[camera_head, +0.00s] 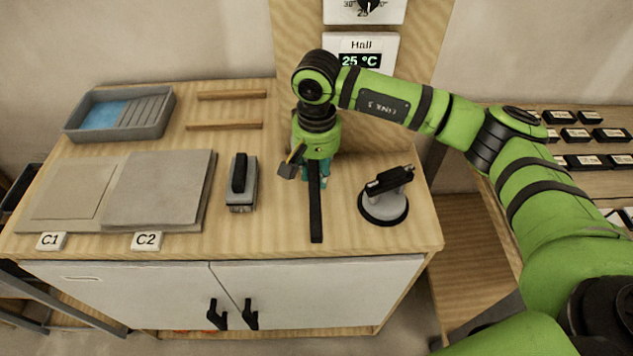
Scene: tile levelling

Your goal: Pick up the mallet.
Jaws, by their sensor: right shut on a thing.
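The mallet (316,212) is on the wooden worktop, its long black handle pointing towards the front edge. Its far end is mostly hidden under my right gripper (307,172), where a teal part shows. My right gripper comes down from above over that end and is shut on the mallet. A dark grey piece with a yellowish edge juts out to the left of the wrist; I cannot tell clearly what it is. I cannot see clear space under the mallet. My left gripper is not in view.
Right of the mallet stands a suction lifter (384,206); left of it lies a grey block tool with a black handle (240,187). Grey tiles (160,187) lie further left, behind labels C1 and C2. A grey tray (150,122) and two wooden strips (225,126) are at the back.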

